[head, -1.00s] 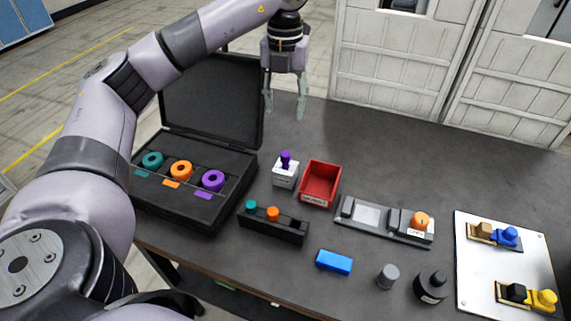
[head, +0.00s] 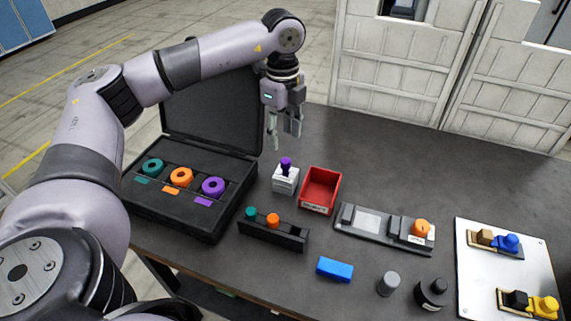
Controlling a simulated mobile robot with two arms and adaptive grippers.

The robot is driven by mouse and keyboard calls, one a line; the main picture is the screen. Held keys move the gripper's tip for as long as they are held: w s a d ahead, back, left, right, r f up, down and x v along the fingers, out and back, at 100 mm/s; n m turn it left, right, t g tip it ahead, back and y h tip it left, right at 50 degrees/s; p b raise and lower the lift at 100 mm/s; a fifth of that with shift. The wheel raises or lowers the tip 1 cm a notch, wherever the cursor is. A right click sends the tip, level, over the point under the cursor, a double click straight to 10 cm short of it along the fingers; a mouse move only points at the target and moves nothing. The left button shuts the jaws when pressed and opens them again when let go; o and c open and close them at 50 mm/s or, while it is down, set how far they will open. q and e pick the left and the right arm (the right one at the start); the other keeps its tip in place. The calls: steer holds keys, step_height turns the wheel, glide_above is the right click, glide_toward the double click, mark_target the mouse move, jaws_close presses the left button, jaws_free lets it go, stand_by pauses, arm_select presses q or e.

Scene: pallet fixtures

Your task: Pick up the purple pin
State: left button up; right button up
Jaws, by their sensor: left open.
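The purple pin (head: 286,164) stands upright in a small white block (head: 285,181) on the dark table, left of the red bin. My left gripper (head: 284,141) is open and empty. It points down in the picture just above the purple pin, with its fingertips apart from it. My right gripper is not in view.
An open black case (head: 222,225) with teal, orange and purple rings lies left. A red bin (head: 334,190) stands right of the white block. A black rack (head: 272,235) with teal and orange pins is in front. A blue block (head: 335,268) lies nearer. The table's back right is clear.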

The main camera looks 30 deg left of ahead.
mark_target(286, 160)
arm_select(q)
step_height(286, 160, down, 4)
steer(key=shift+f+p, duration=0.1)
steer(key=shift+p, duration=0.25)
steer(key=shift+d+f, duration=0.1)
steer(key=shift+f, duration=0.1)
steer(key=f+p, duration=0.2)
steer(key=f, duration=0.1)
steer(key=shift+d+f, duration=0.2)
steer(key=shift+f, duration=0.65)
steer(key=shift+w, duration=0.1)
jaws_close()
